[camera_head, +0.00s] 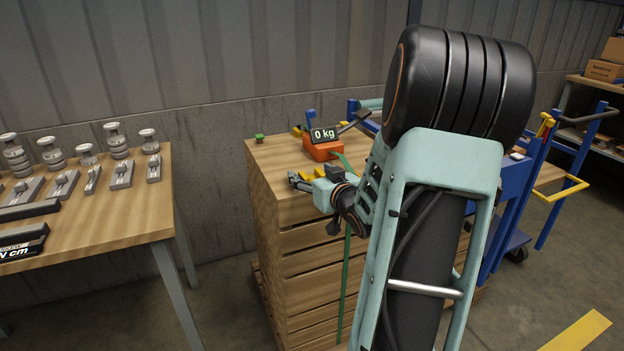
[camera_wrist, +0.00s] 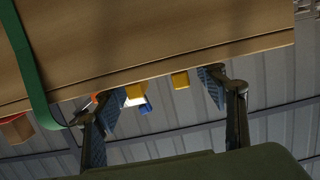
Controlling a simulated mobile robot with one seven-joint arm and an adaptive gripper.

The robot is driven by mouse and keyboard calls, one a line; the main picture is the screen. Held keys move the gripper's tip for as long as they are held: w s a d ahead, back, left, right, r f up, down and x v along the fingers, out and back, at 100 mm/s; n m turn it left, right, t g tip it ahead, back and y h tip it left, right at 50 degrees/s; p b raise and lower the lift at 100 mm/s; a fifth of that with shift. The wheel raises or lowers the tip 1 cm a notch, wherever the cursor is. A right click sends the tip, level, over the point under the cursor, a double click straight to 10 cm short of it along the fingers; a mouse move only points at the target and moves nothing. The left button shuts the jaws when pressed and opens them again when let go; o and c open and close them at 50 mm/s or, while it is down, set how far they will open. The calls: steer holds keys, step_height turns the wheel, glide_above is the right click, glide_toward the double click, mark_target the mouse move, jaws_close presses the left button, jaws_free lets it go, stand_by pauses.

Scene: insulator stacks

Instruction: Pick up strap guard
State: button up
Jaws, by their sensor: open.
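My gripper (camera_head: 302,181) is at the near left top edge of a wooden stack in the head view. In the wrist view my gripper (camera_wrist: 160,98) is open, its two fingers apart with nothing clasped between them. Small yellow pieces (camera_head: 318,172) lie on the stack top just beyond my gripper. In the wrist view one yellow piece (camera_wrist: 180,80) and another yellow piece (camera_wrist: 135,91) show between the fingers, beyond the wood edge. I cannot tell for sure which small piece is the strap guard.
The wooden stack (camera_head: 300,270) has a green strap (camera_head: 345,275) down its front. An orange scale (camera_head: 322,150) reading "0 kg", a green piece (camera_head: 259,138) and a blue piece (camera_head: 310,117) are on top. A table (camera_head: 110,215) with metal parts stands left; a blue cart (camera_head: 515,180) stands right.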

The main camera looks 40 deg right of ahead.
steer(key=c, duration=1)
